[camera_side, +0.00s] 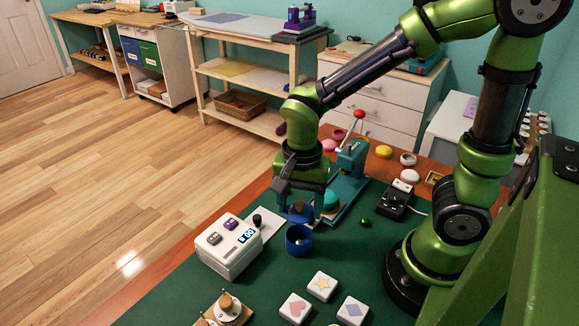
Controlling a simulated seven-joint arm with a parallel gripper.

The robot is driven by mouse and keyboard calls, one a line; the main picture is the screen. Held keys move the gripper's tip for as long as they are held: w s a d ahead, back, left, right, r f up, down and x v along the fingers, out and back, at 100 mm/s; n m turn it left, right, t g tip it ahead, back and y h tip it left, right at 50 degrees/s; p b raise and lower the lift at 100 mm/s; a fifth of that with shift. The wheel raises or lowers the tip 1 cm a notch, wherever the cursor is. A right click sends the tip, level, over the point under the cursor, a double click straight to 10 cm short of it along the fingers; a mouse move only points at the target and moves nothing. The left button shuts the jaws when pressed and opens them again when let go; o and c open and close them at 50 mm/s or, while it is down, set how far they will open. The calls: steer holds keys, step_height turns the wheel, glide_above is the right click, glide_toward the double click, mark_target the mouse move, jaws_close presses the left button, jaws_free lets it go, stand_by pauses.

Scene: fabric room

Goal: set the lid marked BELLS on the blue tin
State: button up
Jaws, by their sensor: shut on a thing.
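The blue tin (299,241) stands open on the green mat, just right of the white box with a display. My gripper (300,203) points down above and slightly behind the tin in the picture. It is shut on a small blue round piece (299,213), which looks like a lid. The piece appears apart from the tin, its lower edge near the tin's far rim in this view. The marking BELLS cannot be read, and the fingers hide part of the piece.
A teal press (346,165) with a red knob stands close behind my gripper. The white display box (229,246) is left of the tin. White tiles (321,286) and a wooden stand with round pieces (226,306) lie in front. A black device (397,198) sits right.

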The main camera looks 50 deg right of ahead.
mark_target(300, 203)
steer(key=shift+f, duration=2.7)
steer(key=shift+f, duration=0.6)
steer(key=o, duration=0.8)
steer(key=shift+c, duration=0.2)
steer(key=shift+r, duration=5.5)
